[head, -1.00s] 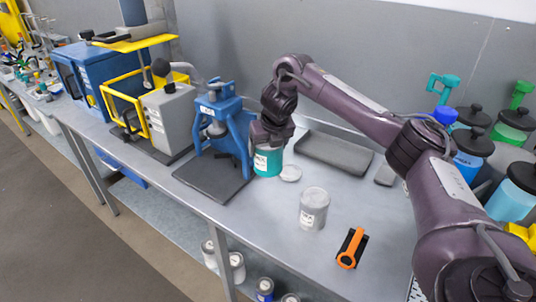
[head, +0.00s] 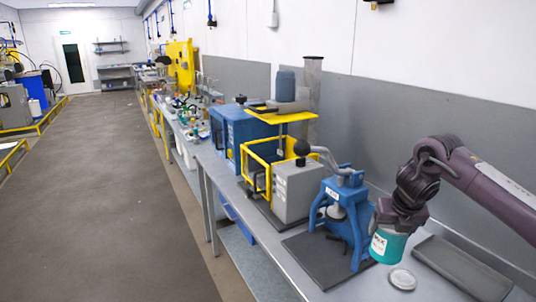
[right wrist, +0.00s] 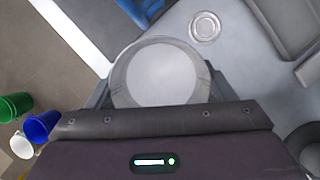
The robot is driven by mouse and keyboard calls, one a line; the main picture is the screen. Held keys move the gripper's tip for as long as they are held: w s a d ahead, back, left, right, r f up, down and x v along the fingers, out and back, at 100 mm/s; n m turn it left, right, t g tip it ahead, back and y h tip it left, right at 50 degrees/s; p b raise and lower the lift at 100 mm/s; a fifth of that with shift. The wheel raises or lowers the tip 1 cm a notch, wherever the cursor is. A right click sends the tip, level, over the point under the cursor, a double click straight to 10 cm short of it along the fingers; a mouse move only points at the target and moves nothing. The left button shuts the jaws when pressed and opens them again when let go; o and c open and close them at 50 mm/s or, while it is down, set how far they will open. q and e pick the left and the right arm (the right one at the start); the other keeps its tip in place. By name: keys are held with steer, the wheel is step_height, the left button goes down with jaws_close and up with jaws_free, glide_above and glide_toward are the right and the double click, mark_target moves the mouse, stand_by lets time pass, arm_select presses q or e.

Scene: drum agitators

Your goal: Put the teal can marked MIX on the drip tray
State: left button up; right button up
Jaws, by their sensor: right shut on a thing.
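The teal can (head: 387,246) has a white label facing the camera and stands upright beside the blue press in the head view. The label's lettering is too small to read with certainty. My right gripper (head: 399,217) is shut on its upper part from above. In the right wrist view, the can's pale round top (right wrist: 160,73) lies between the fingers. I cannot tell whether the can touches the bench. A dark grey shallow tray (head: 462,268), likely the drip tray, lies to the right of the can; its edge shows in the right wrist view (right wrist: 283,28). My left gripper is out of view.
A blue press (head: 345,205) on a dark base plate (head: 318,262) stands close left of the can. A round pale lid (head: 402,279) lies on the bench in front of it. Farther left are a grey machine (head: 297,190) with a yellow guard and a blue cabinet (head: 238,132).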

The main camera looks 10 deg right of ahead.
steer(key=s+a+f+m+g+h+b, duration=0.2)
steer(key=s+a+f+m, duration=0.2)
steer(key=a+m, duration=0.4)
steer(key=s+a+f+m+g+h+b, duration=0.1)
steer(key=s+a+f+m+g+b, duration=0.1)
steer(key=s+a+f+m, duration=0.4)
steer(key=s+a+f+m+g+y+b, duration=0.1)
steer(key=s+a+f+m+g+y, duration=0.1)
steer(key=s+m, duration=0.4)
steer(key=s+a+f+m+g+y+b, duration=0.1)
steer(key=s+a+m+g+y, duration=0.1)
steer(key=s+m, duration=0.5)
steer(key=a+m, duration=0.1)
steer(key=m, duration=0.5)
steer(key=shift+s+f+g, duration=0.2)
steer(key=shift+f+g, duration=0.2)
